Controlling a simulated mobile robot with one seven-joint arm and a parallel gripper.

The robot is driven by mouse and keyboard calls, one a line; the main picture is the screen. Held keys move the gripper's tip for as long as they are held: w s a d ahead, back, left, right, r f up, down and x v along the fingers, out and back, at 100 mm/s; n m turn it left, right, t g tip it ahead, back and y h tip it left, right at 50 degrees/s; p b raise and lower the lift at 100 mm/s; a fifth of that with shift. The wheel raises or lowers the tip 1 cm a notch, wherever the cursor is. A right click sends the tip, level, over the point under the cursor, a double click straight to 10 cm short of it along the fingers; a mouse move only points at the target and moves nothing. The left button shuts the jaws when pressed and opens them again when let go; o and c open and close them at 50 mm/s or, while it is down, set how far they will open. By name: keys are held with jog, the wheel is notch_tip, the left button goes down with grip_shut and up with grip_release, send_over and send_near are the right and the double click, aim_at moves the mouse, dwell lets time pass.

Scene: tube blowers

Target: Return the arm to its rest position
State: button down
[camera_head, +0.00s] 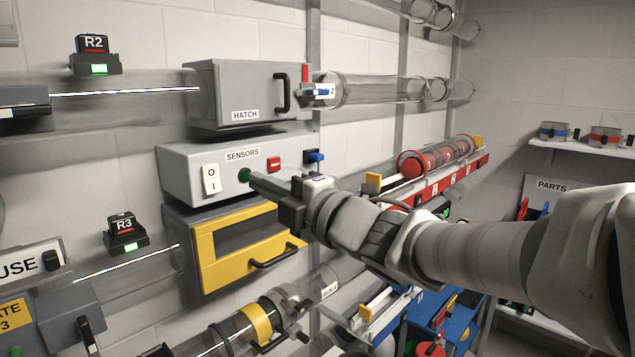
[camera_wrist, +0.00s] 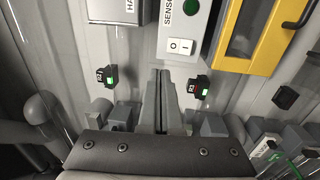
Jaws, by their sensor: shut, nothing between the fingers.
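My arm (camera_head: 450,245) reaches in from the right of the head view toward the wall of boxes. My gripper (camera_head: 256,180) is in front of the grey SENSORS box (camera_head: 180,165), its tips close to the green button (camera_head: 244,175) in this view; I cannot tell the gap. In the wrist view the fingers of my gripper (camera_wrist: 161,72) are together with nothing between them. The white rocker switch (camera_wrist: 180,46) and green button (camera_wrist: 191,8) show beyond the fingertips there.
Above is the HATCH box (camera_head: 230,95) with a black handle; below is a yellow-framed drawer (camera_head: 245,245). Clear tubes (camera_head: 385,89) run along the wall. A PARTS shelf (camera_head: 565,147) is at the right.

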dwell(0.3)
jog(key=s+d+f+m+t+h, duration=0.1)
jog(key=d+f+m+h, duration=0.4)
jog(key=d+m, duration=0.4)
jog(key=d+f+m+t+h, duration=0.1)
jog(key=d+f+m+h, duration=0.1)
jog(key=d+m+h, duration=0.7)
jog(key=s+d+f+m+g, duration=0.3)
jog(key=s+f+m+g, duration=0.1)
jog(key=s, duration=0.5)
jog(key=s+d+f+m+g, duration=0.3)
jog(key=s+f+m+g, duration=0.1)
jog(key=s+f, duration=0.5)
jog(key=shift+s+d+m+g, duration=0.4)
jog(key=shift+s+m, duration=0.25)
jog(key=shift+m, duration=0.25)
